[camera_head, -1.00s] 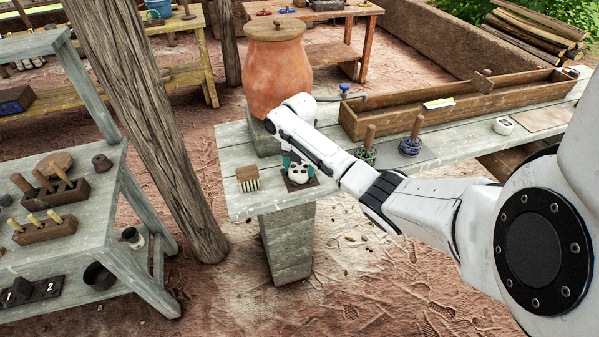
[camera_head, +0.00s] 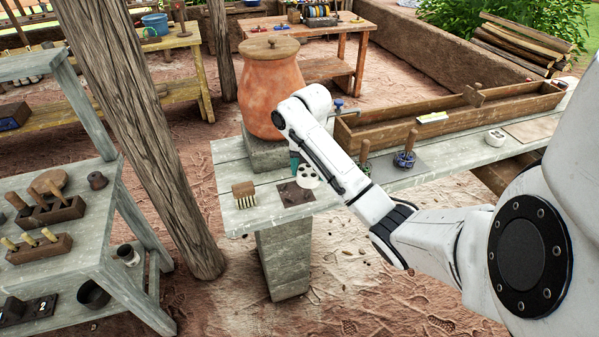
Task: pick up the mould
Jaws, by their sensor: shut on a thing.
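The mould (camera_head: 308,177), a white piece with dark round hollows, hangs just above and behind a dark square mat (camera_head: 297,192) near the left end of the grey plank bench. My gripper (camera_head: 296,163), with teal fingers, is shut on the mould. My white arm hides part of the fingers and the mould's right side. The mat below shows bare.
A wood-handled brush (camera_head: 244,193) lies left of the mat. A large lidded clay jar (camera_head: 270,85) stands behind on a block. Stamps with wooden handles (camera_head: 405,155) and a long wooden trough (camera_head: 455,118) are to the right. A post (camera_head: 150,140) rises at left.

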